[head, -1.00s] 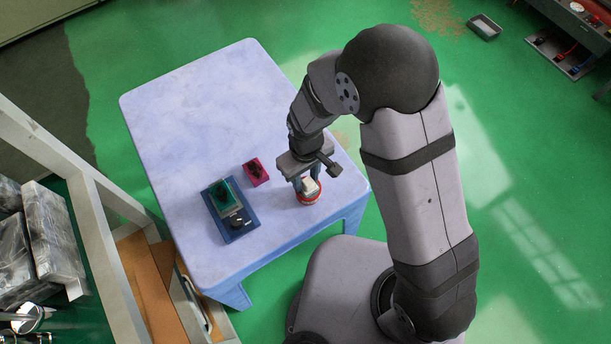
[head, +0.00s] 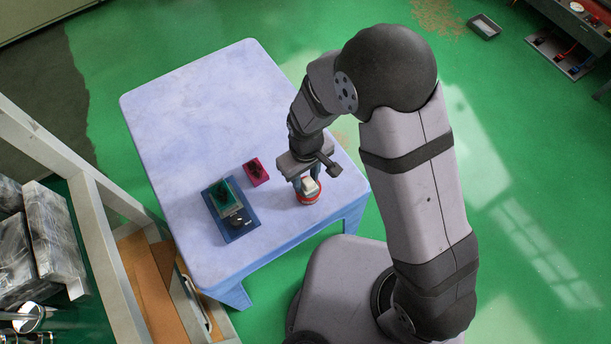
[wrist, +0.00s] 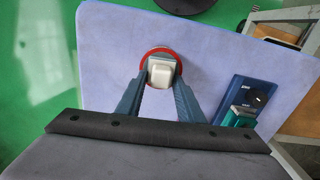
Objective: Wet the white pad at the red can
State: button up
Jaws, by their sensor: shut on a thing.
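The white pad (wrist: 159,74) is between the fingertips of my gripper (wrist: 160,82) in the wrist view. It also shows in the head view (head: 310,186), directly over the red can (head: 308,199). The can's red rim (wrist: 172,52) circles the pad in the wrist view. My gripper (head: 307,183) is shut on the pad and points down at the can. I cannot tell whether the pad touches the can's top. The can's middle is hidden by the pad.
A blue device (head: 240,228) with a green block (head: 224,196) on it lies on the pale blue table (head: 200,95), left of the can. A magenta box (head: 256,171) with dark contents stands between. The table's far part is clear. The can is near the table's right edge.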

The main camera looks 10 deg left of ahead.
aim_at(306, 178)
jog(key=shift+r+p, duration=3.2)
jog(key=shift+r, duration=0.3)
jog(key=w+d+r+m+p, duration=0.1)
jog(key=w+d+r+m, duration=0.2)
jog(key=d, duration=0.5)
jog(key=w+d+r+m+p, duration=0.1)
jog(key=w+d+r+m, duration=0.2)
jog(key=d+r, duration=0.2)
jog(key=w+d+r+m+p, duration=0.1)
jog(key=w+d+r+m, duration=0.2)
jog(key=d, duration=0.7)
jog(key=shift+w+d+r+m, duration=0.3)
jog(key=shift+w+d+r, duration=0.15)
jog(key=shift+r, duration=0.1)
